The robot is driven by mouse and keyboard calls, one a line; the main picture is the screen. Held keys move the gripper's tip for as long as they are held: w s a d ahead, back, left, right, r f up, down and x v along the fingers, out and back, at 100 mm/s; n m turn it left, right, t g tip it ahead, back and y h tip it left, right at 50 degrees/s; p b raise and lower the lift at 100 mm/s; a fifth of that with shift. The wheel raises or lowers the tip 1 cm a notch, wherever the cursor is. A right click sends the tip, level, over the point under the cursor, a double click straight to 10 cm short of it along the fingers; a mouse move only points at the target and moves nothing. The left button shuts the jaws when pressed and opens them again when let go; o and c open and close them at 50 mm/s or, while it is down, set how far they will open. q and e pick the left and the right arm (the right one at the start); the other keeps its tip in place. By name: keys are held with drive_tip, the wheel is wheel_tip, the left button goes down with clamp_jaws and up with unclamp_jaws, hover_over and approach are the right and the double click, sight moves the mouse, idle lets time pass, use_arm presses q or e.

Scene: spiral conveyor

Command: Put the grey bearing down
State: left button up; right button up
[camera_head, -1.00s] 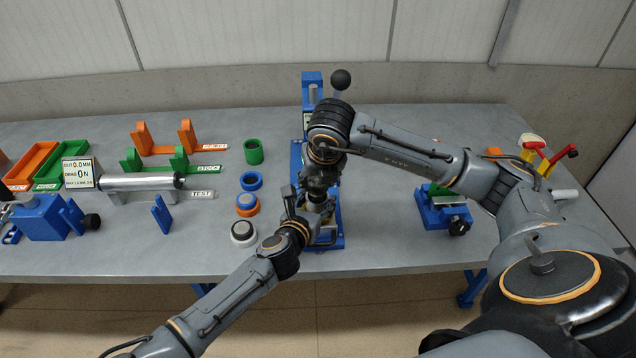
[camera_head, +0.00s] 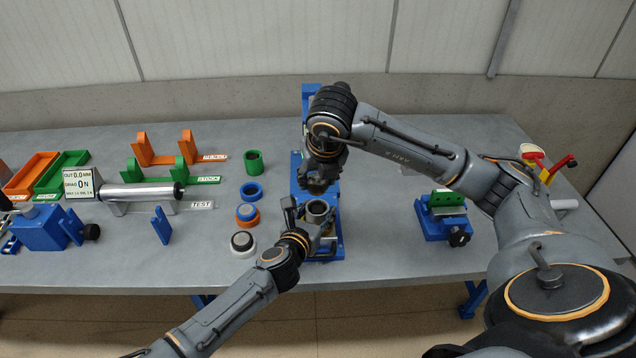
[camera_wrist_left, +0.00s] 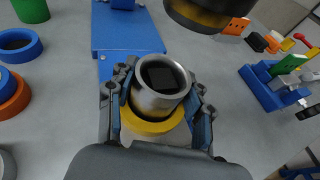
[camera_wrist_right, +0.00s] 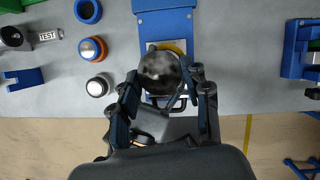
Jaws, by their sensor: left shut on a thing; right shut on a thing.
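My right gripper (camera_head: 319,170) is above the blue press base, pointing down. It is shut on a dark grey round part (camera_wrist_right: 160,72), which I take for the grey bearing; its underside shows a brass-coloured rim in the left wrist view (camera_wrist_left: 203,12). My left gripper (camera_head: 308,217) is shut around a steel cylinder (camera_wrist_left: 161,84), open at its top, with a yellow ring (camera_wrist_left: 155,122) around its lower part. The cylinder also shows in the head view (camera_head: 318,207). The dark part is above the cylinder and apart from it, a little off to one side in the left wrist view.
A blue (camera_head: 252,191), an orange (camera_head: 247,218) and a white ring-shaped piece (camera_head: 243,250) stand left of the press, with a green one (camera_head: 254,162) behind. A blue-green fixture (camera_head: 444,220) is to the right. Bare table lies between it and the press.

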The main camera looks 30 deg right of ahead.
use_arm(q)
drive_tip(key=shift+a+f, duration=0.15)
drive_tip(key=shift+f, duration=0.2)
use_arm(e)
drive_tip(key=s+d+f, duration=0.5)
drive_tip(key=s+d, duration=0.6)
drive_tip(key=d, duration=0.2)
wheel_tip(320, 180, down, 10)
drive_tip(key=shift+w+a+r, duration=0.1)
drive_tip(key=shift+r, duration=0.15)
drive_tip(key=shift+f, duration=0.1)
drive_tip(key=o, duration=1.3)
